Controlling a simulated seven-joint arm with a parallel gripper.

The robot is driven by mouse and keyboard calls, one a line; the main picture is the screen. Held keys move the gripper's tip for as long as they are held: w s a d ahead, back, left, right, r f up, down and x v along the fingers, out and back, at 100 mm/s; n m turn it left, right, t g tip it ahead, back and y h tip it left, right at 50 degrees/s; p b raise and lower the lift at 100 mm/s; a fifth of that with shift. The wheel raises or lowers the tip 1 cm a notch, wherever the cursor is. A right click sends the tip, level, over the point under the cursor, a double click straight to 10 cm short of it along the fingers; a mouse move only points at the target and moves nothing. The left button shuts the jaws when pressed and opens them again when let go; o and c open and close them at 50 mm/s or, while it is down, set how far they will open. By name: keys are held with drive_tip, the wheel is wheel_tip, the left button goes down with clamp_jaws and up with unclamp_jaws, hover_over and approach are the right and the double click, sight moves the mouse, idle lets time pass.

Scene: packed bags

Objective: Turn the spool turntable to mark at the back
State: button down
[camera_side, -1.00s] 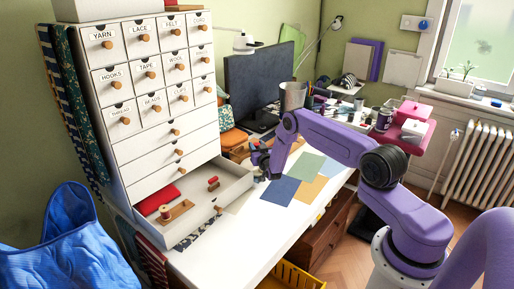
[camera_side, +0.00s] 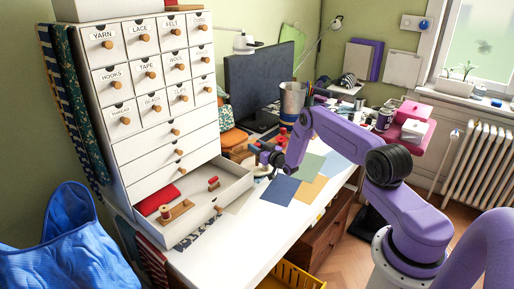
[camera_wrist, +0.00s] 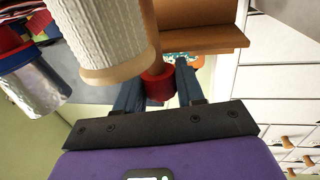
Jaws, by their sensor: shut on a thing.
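My gripper (camera_wrist: 158,90) has its two fingers on either side of a red cylindrical piece (camera_wrist: 158,86) in the wrist view, and is shut on it. A large white ribbed spool (camera_wrist: 103,32) with a tan rim stands close beside it. A silver spool with a red end (camera_wrist: 38,82) is at the left. In the side view my gripper (camera_side: 264,156) is low over the desk, in front of the monitor. Small red pieces (camera_side: 283,135) show just behind it. The turntable's plate and any mark cannot be made out; my wrist and the spools hide much there.
A white drawer cabinet (camera_side: 135,130) stands at the left with a low drawer (camera_side: 236,188) pulled out, holding a red cloth and spools. Coloured sheets (camera_side: 281,190) lie on the desk. The desk's front is clear.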

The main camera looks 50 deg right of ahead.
drive_tip(key=c, duration=0.8)
unclamp_jaws()
drive_tip(key=shift+s, duration=0.1)
drive_tip(key=v, duration=1.7)
drive_tip(key=shift+s, duration=0.1)
